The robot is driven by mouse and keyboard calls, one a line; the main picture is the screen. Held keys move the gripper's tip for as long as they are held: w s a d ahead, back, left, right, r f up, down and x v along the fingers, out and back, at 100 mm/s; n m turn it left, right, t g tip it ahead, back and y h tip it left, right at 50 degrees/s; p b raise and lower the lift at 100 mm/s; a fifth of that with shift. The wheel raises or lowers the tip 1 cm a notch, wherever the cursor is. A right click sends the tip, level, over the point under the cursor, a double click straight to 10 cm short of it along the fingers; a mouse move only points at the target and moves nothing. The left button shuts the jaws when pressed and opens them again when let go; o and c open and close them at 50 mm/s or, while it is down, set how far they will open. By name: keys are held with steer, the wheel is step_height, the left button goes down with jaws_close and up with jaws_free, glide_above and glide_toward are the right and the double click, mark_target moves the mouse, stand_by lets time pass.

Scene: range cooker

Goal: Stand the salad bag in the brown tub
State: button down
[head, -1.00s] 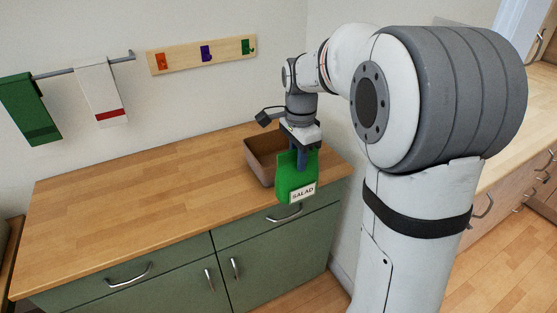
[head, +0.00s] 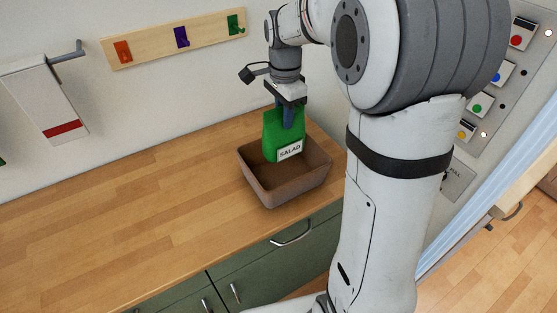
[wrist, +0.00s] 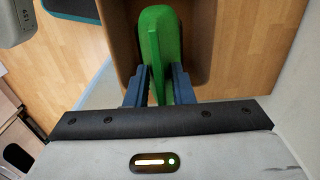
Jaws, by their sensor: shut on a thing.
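The green salad bag (head: 283,139), with a white SALAD label low on its front, hangs upright from my gripper (head: 287,120). The jaws are shut on its upper part. The brown tub (head: 272,196) stands on the wooden worktop, its inside open to view. The bag's lower end is over the tub's opening; I cannot tell how far below the rim it reaches. In the wrist view the blue fingers (wrist: 158,85) pinch the bag (wrist: 154,30) on both sides, with the tub (wrist: 205,45) around and beyond it.
The worktop (head: 130,220) left of the tub is clear. A hook rail (head: 178,38) and a white towel (head: 46,100) hang on the wall behind. A panel with coloured buttons (head: 487,90) is at the right. Green drawer fronts (head: 270,270) lie below the worktop edge.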

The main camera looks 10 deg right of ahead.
mark_target(284, 132)
step_height(284, 132, down, 6)
steer(key=shift+w+r+p, duration=0.1)
steer(key=shift+w+p, duration=0.05)
steer(key=shift+p, duration=0.15)
steer(key=shift+f, duration=1.9)
steer(key=c, duration=1.2)
jaws_free()
